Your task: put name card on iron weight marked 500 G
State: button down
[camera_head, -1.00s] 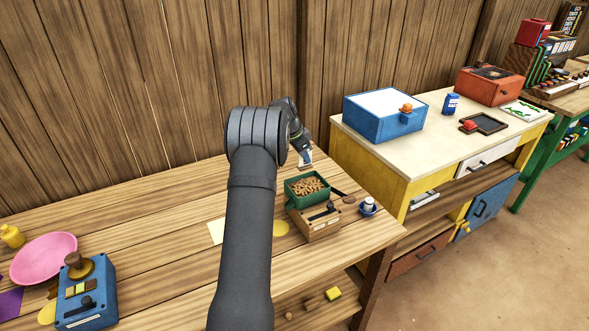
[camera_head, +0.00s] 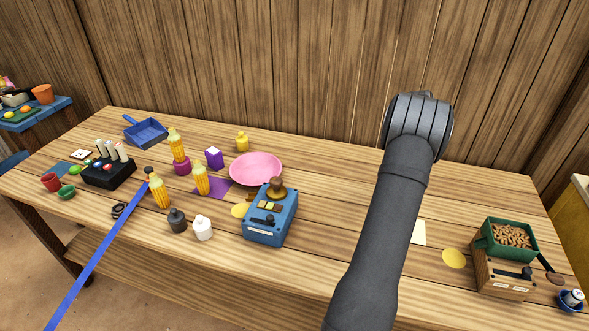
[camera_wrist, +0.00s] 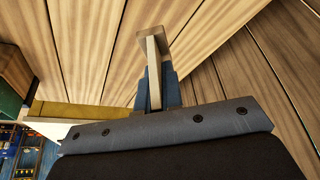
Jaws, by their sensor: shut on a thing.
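In the wrist view my gripper (camera_wrist: 157,88) is shut on a thin beige piece (camera_wrist: 152,50), which stands up between the jaws and has a bent top end. It looks like the name card, but no writing shows. In the head view my arm's end hides the gripper and the held piece. I cannot read a 500 G mark anywhere. A dark knobbed piece (camera_head: 178,220) and a white one (camera_head: 203,228) stand at the front left of the bench. A brown knobbed piece (camera_head: 277,188) sits on top of a blue scale box (camera_head: 270,222).
A pink plate (camera_head: 256,168), a purple box (camera_head: 214,158), and several corn cobs stand on the left half. A green tray (camera_head: 488,250) of brown pieces sits on a wooden box at right, beside a blue dish (camera_head: 566,306). The bench behind the arm looks clear.

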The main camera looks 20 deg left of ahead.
jog(key=a+n+t+y, duration=0.3)
jog(key=a+n, duration=0.8)
jog(key=a, duration=3.1)
notch_tip(320, 180, up, 2)
jog(key=n+g+y, duration=0.5)
jog(key=n+g, duration=0.1)
jog(key=n, duration=1.1)
send_over(114, 207)
jog(key=d, duration=0.2)
notch_tip(114, 207, down, 9)
jog(key=shift+f, duration=0.1)
